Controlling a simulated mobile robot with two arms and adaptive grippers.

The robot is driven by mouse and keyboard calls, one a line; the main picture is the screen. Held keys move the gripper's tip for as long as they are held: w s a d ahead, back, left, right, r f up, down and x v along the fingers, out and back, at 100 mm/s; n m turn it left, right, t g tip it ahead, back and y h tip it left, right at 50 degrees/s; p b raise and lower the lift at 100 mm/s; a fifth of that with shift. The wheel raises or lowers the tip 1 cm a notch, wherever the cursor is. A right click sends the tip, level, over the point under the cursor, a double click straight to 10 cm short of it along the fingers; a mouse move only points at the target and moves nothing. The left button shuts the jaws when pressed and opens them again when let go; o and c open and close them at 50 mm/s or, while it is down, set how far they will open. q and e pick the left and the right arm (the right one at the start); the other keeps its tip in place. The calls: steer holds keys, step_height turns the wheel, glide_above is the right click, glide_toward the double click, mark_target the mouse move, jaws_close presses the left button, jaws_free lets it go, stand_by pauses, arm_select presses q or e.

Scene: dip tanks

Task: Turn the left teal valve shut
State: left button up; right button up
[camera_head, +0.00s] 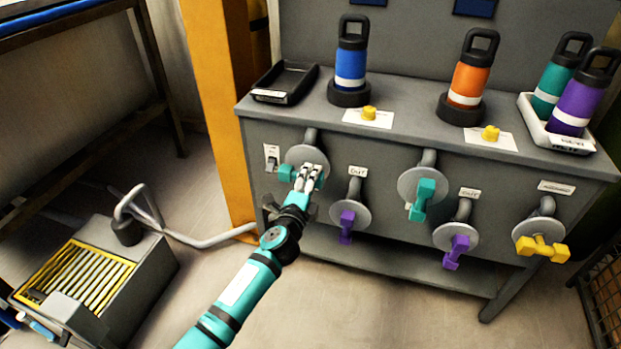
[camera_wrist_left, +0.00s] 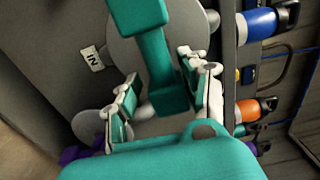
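The left teal valve (camera_head: 286,173) is on the front of the grey bench, its handle partly hidden by my left gripper. In the left wrist view the teal handle (camera_wrist_left: 153,52) is a bar in front of a round grey plate. My left gripper (camera_head: 310,173) is right at this valve. In the left wrist view its two fingers (camera_wrist_left: 160,84) are apart, with the handle's near end between them. A gap shows on the left finger's side; I cannot tell whether the right finger touches. My right gripper is in neither view.
A second teal valve (camera_head: 422,198), two purple valves (camera_head: 347,222) and a yellow valve (camera_head: 541,247) stick out along the same panel. Bottles, including a blue one (camera_head: 350,66), stand on top. A yellow post (camera_head: 222,120) and a grey box (camera_head: 105,265) stand left.

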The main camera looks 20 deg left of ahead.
arm_select(q)
steer(key=shift+r, duration=0.1)
steer(key=shift+s, duration=0.3)
steer(key=s, duration=1.1)
steer(key=shift+s+a, duration=0.2)
